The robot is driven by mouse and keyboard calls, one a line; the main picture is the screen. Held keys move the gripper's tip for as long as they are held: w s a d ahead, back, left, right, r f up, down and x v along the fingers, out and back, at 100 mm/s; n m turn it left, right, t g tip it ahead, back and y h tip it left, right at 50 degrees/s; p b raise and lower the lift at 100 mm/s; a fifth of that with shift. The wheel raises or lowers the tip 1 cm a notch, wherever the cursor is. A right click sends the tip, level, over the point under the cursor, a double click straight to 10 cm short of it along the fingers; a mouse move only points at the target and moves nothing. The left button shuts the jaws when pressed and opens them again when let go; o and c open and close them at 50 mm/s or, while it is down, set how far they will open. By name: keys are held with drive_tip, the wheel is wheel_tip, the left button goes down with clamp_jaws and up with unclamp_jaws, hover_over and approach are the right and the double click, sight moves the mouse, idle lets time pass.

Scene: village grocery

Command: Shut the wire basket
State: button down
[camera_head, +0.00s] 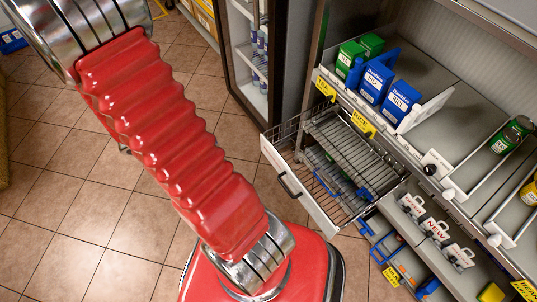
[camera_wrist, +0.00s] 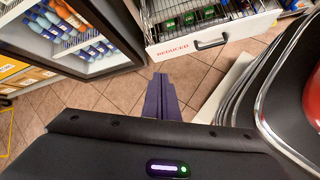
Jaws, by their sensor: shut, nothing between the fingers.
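The wire basket (camera_head: 308,206) is pulled out from the lower part of the shelf unit in the head view. It has a white front panel, a black bar handle (camera_head: 289,184) and wire sides, with several small items inside. In the wrist view the basket front (camera_wrist: 240,32) reads "REDUCED" and its handle (camera_wrist: 210,44) shows at the top, right of centre. My gripper (camera_wrist: 161,78) is shut and empty, its dark fingers pointing toward the basket. It is apart from the front panel, below and left of the handle in that picture. The gripper is not visible in the head view.
A glass-door fridge (camera_head: 250,60) with bottles stands left of the basket. Shelves above hold blue rice boxes (camera_head: 375,80) and green boxes. Tiled floor (camera_head: 90,200) is open to the left.

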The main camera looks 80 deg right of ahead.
drive_tip(key=s+d+f+n, duration=0.2)
drive_tip(key=s+f, duration=0.2)
drive_tip(key=f, duration=0.4)
drive_tip(key=s+d+f+n+g, duration=0.1)
drive_tip(key=s+d+f+n, duration=0.1)
drive_tip(key=s+f, duration=0.3)
wheel_tip(320, 180, down, 3)
drive_tip(key=shift+r+n+g, duration=0.1)
drive_tip(key=shift+n+g, duration=0.2)
drive_tip(key=shift+n, duration=0.1)
drive_tip(key=shift+d, duration=0.15)
approach(277, 157)
drive_tip(key=shift+x, duration=2.9)
drive_tip(key=shift+w, duration=0.15)
